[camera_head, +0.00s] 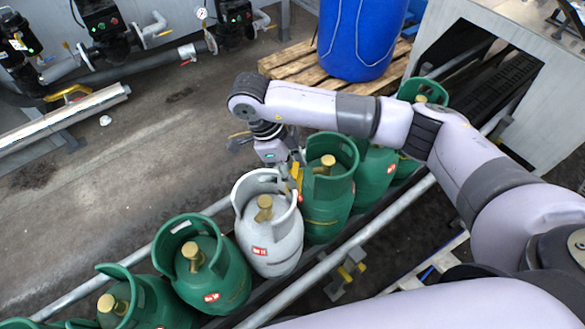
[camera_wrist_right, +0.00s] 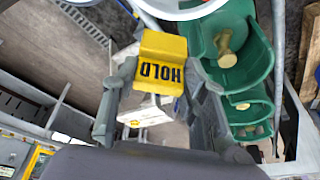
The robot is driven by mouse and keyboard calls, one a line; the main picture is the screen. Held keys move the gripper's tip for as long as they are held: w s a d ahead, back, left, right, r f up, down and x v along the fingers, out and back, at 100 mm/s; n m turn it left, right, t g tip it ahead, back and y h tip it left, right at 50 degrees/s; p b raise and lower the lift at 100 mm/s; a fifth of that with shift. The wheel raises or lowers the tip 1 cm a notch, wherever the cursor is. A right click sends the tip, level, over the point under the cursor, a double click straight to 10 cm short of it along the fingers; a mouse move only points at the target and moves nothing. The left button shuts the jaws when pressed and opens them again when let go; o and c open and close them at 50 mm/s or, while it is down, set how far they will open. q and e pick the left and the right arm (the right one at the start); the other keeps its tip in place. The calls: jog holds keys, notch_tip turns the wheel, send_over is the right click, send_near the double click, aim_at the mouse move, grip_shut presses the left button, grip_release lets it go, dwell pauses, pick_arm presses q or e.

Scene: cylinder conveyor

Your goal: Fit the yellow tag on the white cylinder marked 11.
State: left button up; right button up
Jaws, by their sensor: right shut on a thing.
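The white cylinder (camera_head: 282,255) stands upright in the row on the conveyor, with a brass valve (camera_head: 264,208) inside its open collar and a small red label too small to read. My right gripper (camera_head: 292,168) is above the back right side of its collar, shut on the yellow tag (camera_head: 297,175). In the right wrist view, the tag (camera_wrist_right: 162,62) shows the word HOLD, upside down, between the two fingers. A pale curved rim (camera_wrist_right: 205,8) is just beyond it at the top; I cannot tell whether they touch. My left gripper is not in view.
Green cylinders stand close on both sides of the white one, the near left one (camera_head: 225,275) and the right one (camera_head: 325,215). Conveyor rails (camera_head: 330,262) run along the row. A blue drum (camera_head: 360,40) on a pallet (camera_head: 295,65) and a grey housing (camera_head: 510,80) stand behind.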

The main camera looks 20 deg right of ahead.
notch_tip(320, 180, down, 5)
jog(key=b, duration=0.4)
jog(key=shift+f, duration=0.15)
dwell(0.4)
jog(key=shift+b, duration=0.9)
dwell(0.9)
jog(key=shift+f, duration=0.15)
jog(key=shift+f+b, duration=0.35)
jog(key=shift+b, duration=0.1)
jog(key=shift+f+b, duration=1.7)
jog(key=shift+f, duration=0.15)
jog(key=o, duration=1.2)
jog(key=shift+c, duration=0.2)
